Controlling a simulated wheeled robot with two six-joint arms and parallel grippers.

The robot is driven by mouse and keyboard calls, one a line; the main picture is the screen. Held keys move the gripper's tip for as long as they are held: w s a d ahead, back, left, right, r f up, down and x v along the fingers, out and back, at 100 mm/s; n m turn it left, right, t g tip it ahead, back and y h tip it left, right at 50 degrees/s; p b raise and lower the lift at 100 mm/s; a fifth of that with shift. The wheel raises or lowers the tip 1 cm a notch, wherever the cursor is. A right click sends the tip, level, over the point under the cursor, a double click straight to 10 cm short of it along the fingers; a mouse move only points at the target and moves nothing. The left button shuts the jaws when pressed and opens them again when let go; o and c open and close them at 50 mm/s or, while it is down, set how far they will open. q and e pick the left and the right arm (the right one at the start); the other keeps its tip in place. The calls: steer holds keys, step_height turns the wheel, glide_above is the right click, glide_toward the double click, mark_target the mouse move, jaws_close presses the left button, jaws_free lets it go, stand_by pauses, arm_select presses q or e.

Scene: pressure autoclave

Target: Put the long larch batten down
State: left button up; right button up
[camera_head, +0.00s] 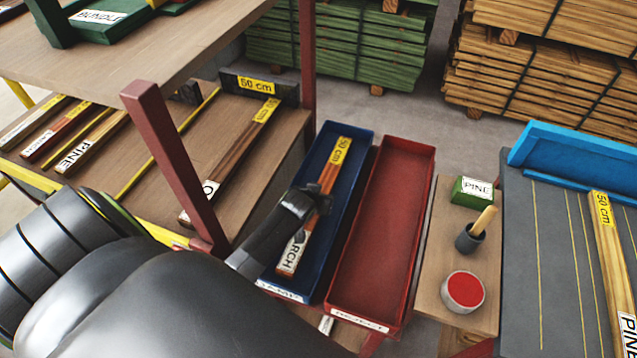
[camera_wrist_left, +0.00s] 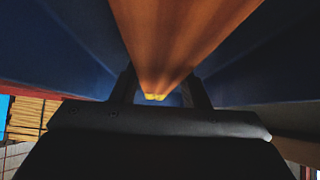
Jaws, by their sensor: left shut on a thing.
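The larch batten (camera_head: 312,219) is reddish brown, with a white label partly hidden so only its last letters read, and a yellow "50 cm" mark at its far end. It lies lengthwise within the outline of the blue tray (camera_head: 353,130). My left gripper (camera_head: 318,193) is shut on the batten near its middle. In the left wrist view the batten (camera_wrist_left: 185,35) runs between the fingers (camera_wrist_left: 160,95), with blue walls on both sides. I cannot tell whether the batten touches the tray floor. My right gripper is not in view.
An empty red tray (camera_head: 427,165) labelled "REJECT" stands right beside the blue one. A wooden shelf (camera_head: 250,165) with several battens and a red post (camera_head: 165,150) is at left. A small stand (camera_head: 430,240) holds a red pot; a grey table (camera_head: 555,260) bears a pine batten.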

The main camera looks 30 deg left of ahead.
arm_select(q)
steer(key=o, duration=1.3)
steer(key=shift+r, duration=0.1)
steer(key=v, duration=1.2)
